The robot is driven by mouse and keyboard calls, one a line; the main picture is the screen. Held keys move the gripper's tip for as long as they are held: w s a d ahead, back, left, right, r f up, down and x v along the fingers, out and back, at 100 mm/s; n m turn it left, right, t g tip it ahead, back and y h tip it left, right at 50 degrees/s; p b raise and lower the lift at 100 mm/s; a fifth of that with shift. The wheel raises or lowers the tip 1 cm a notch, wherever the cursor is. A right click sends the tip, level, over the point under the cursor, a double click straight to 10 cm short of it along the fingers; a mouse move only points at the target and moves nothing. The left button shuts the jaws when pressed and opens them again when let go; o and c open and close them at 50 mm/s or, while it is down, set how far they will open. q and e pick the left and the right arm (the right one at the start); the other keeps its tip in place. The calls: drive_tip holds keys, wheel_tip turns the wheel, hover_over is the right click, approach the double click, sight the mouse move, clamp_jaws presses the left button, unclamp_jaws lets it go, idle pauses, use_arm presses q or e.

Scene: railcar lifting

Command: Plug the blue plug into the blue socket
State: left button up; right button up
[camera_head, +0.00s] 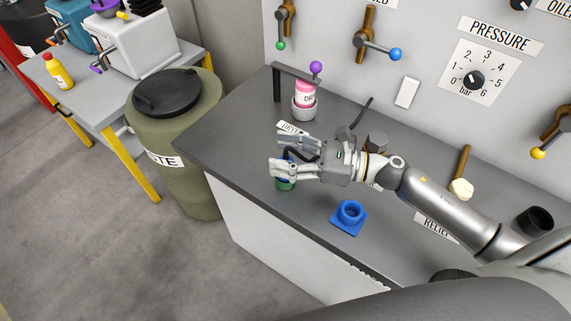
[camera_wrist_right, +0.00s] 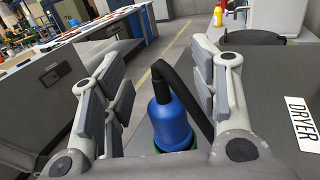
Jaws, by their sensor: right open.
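The blue plug (camera_wrist_right: 172,125) with its black cable is between the two fingers of my right gripper (camera_wrist_right: 155,85) in the right wrist view. The plug appears to stand in a green ring or socket (camera_head: 285,184), whose green edge shows under it. My right gripper (camera_head: 281,152) is open in the head view, its fingers on either side of the plug and apart from it in the wrist view. The fingers hide most of the plug in the head view. The blue socket (camera_head: 349,214) is empty on the grey bench, nearer and to the right. My left gripper is not in view.
The grey bench (camera_head: 225,135) also holds a pink bottle (camera_head: 305,91) in a grey cup, a wooden-handled brush (camera_head: 462,180) and a black cup (camera_head: 535,220). A wall panel with levers and a pressure dial (camera_head: 474,79) stands behind. An olive waste barrel (camera_head: 200,165) stands left.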

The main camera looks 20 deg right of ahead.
clamp_jaws()
idle(0.3)
drive_tip(key=shift+r, duration=0.1)
